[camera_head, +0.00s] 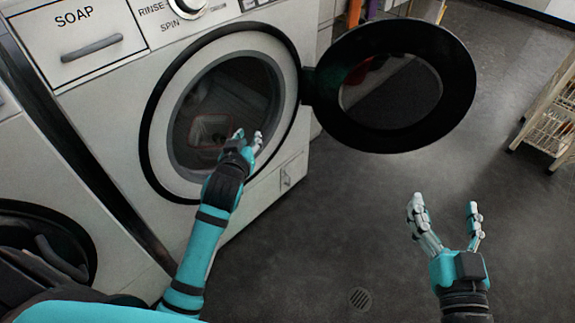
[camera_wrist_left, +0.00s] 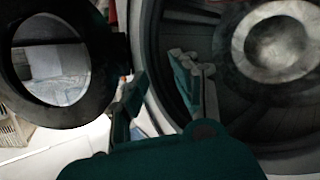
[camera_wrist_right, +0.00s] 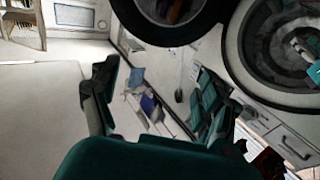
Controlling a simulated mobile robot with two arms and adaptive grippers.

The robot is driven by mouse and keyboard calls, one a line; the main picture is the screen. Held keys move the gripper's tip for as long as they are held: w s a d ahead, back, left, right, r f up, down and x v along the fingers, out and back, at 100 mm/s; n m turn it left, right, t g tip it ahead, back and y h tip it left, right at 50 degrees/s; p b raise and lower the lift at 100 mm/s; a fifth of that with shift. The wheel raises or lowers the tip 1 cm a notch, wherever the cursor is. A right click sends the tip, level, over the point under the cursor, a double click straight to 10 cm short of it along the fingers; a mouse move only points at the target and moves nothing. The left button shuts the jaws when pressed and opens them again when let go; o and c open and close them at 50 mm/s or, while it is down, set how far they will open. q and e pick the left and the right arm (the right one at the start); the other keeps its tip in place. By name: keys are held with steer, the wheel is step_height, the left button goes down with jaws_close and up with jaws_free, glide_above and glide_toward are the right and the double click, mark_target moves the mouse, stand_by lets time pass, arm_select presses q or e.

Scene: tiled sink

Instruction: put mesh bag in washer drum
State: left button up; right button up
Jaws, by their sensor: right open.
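The washer drum (camera_head: 238,88) is dark behind its round opening, and the door (camera_head: 335,60) stands wide open to the right. A pale, boxy shape with reddish edges (camera_head: 208,130) shows dimly low in the drum; it may be the mesh bag, but I cannot tell for sure. My left gripper (camera_head: 248,141) is at the lower right of the opening, its fingers apart and nothing visible between them; it also shows in the left wrist view (camera_wrist_left: 160,82). My right gripper (camera_head: 446,205) is open and empty over the floor, right of the washer.
The soap drawer (camera_head: 92,47) and control knob (camera_head: 188,6) are above the opening. Another machine (camera_head: 40,240) is at the lower left. A wire rack (camera_head: 550,120) stands at the far right. The floor (camera_head: 340,220) between is clear, with a small drain (camera_head: 360,298).

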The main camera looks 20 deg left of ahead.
arm_select(q)
steer(key=s+d+r+m+t+h, duration=0.2)
steer(key=s+d+r+m+h, duration=0.1)
steer(key=s+d+r+m, duration=0.1)
steer(key=s+d+r+m+t+h, duration=0.1)
steer(key=s+d+r+m+h, duration=0.2)
steer(key=s+d+r, duration=0.3)
steer(key=s+d+h, duration=0.1)
steer(key=s+d, duration=0.2)
steer(key=d, duration=0.2)
steer(key=shift+d+m+t+h, duration=0.3)
steer(key=shift+m+t, duration=0.1)
